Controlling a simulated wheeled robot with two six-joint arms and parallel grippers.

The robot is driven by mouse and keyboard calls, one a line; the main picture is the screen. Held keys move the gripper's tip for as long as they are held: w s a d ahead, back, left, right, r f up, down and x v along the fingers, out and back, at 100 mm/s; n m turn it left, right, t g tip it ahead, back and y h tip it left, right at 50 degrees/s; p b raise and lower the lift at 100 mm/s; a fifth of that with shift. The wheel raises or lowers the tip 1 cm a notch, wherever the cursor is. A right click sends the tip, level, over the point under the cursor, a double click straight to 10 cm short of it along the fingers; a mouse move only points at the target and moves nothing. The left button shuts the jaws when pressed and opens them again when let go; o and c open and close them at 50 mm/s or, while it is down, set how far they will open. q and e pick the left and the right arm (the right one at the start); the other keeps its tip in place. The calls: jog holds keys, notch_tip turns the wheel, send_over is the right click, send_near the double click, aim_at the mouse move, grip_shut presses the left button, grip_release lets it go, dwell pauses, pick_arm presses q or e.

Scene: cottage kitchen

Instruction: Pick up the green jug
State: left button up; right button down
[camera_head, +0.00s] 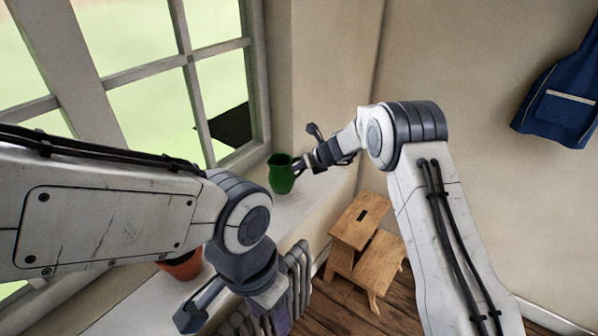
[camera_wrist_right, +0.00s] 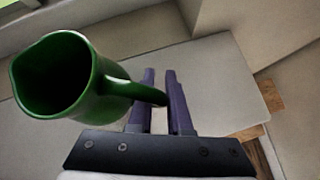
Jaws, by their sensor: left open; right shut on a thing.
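The green jug (camera_head: 281,175) is at the far end of the window sill, near the wall corner. It looks upright in the head view. In the right wrist view the jug (camera_wrist_right: 62,78) shows its open mouth at the left, with its handle reaching to the right between the fingers. My right gripper (camera_wrist_right: 160,80) is shut on that handle; it also shows in the head view (camera_head: 298,163). I cannot tell whether the jug's base touches the sill. My left gripper (camera_head: 235,316) is open and empty, low in the head view; its fingertips are partly cut off.
A terracotta pot (camera_head: 182,266) stands on the sill, partly hidden by my left arm. A radiator (camera_head: 298,270) is below the sill. A wooden step stool (camera_head: 365,246) stands on the floor. A blue cloth garment (camera_head: 562,105) hangs on the right wall. The window (camera_head: 215,75) borders the sill.

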jog(key=shift+r, duration=0.7)
jog(key=shift+d+r, duration=0.15)
jog(key=shift+r, duration=0.15)
jog(key=s+d+r+b, duration=0.3)
jog(key=s+d+r, duration=0.3)
jog(key=d, duration=0.3)
jog(key=shift+s+d+r, duration=0.15)
jog(key=shift+r, duration=0.2)
